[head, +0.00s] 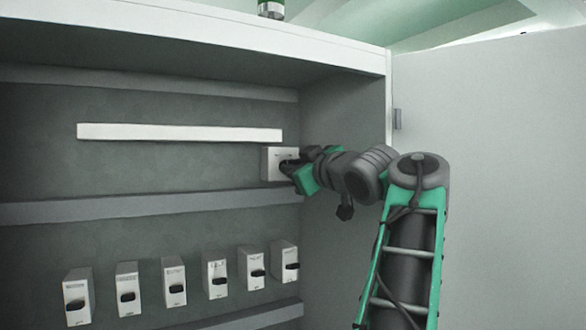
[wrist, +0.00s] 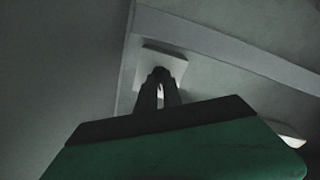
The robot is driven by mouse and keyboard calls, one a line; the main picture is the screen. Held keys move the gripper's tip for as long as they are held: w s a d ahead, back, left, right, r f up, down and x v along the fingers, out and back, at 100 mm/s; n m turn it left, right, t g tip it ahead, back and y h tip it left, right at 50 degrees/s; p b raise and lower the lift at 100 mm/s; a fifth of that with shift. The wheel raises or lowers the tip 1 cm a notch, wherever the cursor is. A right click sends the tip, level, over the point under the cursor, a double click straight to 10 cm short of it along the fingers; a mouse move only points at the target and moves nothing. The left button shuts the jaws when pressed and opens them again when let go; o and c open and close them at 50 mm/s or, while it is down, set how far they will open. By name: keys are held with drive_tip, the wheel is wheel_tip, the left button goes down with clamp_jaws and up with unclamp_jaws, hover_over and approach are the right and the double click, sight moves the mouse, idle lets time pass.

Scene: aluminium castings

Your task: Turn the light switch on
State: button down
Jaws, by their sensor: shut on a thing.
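The light switch (head: 270,163) is a small white box on the back wall of the open cabinet, at the right end of the upper bay. My gripper (head: 290,168) reaches it from the right, with its fingertips at the dark knob on the switch's front. In the wrist view the white switch plate (wrist: 178,62) lies just beyond my gripper's fingertips (wrist: 160,76), which are close together and shut on the knob. The fingers hide most of the knob, so its position cannot be read. A long white light bar (head: 180,132) runs left of the switch.
Several white breaker boxes with dark levers, such as the leftmost one (head: 77,297), stand in a row below. A grey rail (head: 140,208) crosses between the bays. The cabinet door (head: 490,180) stands open at right. A green-and-silver thing (head: 271,9) is on the cabinet top.

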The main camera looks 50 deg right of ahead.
drive_tip(key=shift+m, duration=0.3)
drive_tip(key=m, duration=1.1)
drive_tip(key=shift+m, duration=0.3)
idle(0.4)
drive_tip(key=c, duration=1.5)
unclamp_jaws()
drive_tip(key=shift+s, duration=0.1)
